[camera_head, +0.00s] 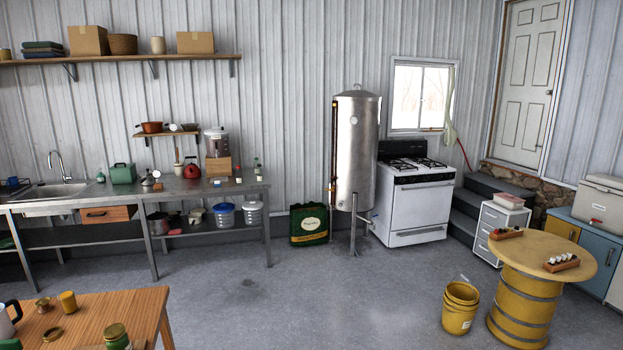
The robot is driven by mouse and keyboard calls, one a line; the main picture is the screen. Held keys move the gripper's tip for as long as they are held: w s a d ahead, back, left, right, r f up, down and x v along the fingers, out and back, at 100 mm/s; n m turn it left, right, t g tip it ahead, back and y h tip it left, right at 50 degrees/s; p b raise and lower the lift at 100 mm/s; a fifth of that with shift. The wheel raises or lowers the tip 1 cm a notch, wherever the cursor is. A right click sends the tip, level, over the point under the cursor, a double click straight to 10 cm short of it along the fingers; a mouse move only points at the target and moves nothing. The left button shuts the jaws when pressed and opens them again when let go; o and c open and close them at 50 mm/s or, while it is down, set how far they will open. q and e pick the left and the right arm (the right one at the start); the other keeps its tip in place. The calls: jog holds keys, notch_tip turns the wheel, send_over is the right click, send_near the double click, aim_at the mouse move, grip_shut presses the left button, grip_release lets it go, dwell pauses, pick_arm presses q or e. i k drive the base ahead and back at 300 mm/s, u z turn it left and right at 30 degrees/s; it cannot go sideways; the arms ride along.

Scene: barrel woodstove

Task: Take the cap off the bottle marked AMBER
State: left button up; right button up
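I cannot read the mark AMBER on anything from here. A wooden rack (562,265) with several small white-topped items stands on the round yellow barrel table (538,252) at the right. A second wooden rack (507,234) with small dark items sits at that table's back left. Small bottles (257,168) also stand at the right end of the steel counter, and a green jar with a yellowish lid (116,335) is on the near wooden table. I cannot tell which of these, if any, is the AMBER bottle. Neither of my grippers is in view.
A yellow bucket (460,308) stands on the floor left of the barrel table. The wooden table (145,303) fills the near left corner. The steel counter (215,187), metal tank (357,150) and white stove (415,205) line the back wall. The middle floor is clear.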

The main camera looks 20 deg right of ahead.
aim_at(239, 173)
jog(key=z, duration=0.25)
jog(key=i, duration=5.95)
jog(key=u, duration=2.2)
jog(key=i, duration=0.75)
jog(key=z, duration=2.6)
